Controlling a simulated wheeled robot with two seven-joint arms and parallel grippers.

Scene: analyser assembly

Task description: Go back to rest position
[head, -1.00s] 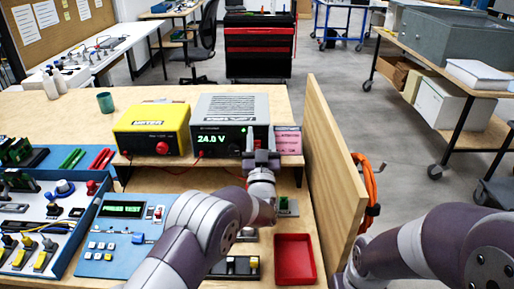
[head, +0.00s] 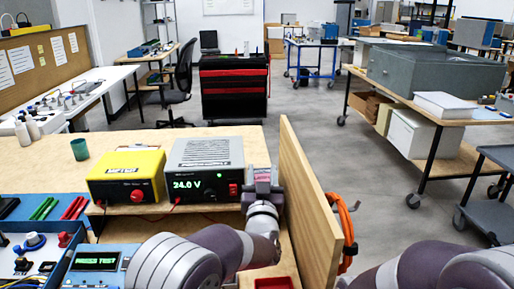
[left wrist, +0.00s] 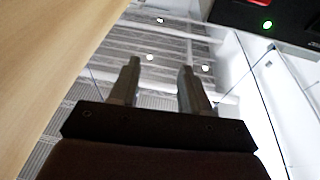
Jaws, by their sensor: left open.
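My left gripper (head: 262,176) is raised in front of the right end of the grey power supply (head: 205,153), which reads 24.0 V. Its two fingers stand apart with nothing between them; they also show in the left wrist view (left wrist: 158,85), pointing up toward the ceiling. A pink label card (head: 262,173) is partly hidden behind the fingers. My right arm comes in at the lower right of the head view, but its gripper is out of the picture.
A wooden panel (head: 310,195) stands just right of my left gripper. A yellow meter (head: 126,176) sits left of the supply. A blue panel (head: 95,270) and a red tray (head: 273,283) lie at the front. An orange cable (head: 346,225) hangs beyond the panel.

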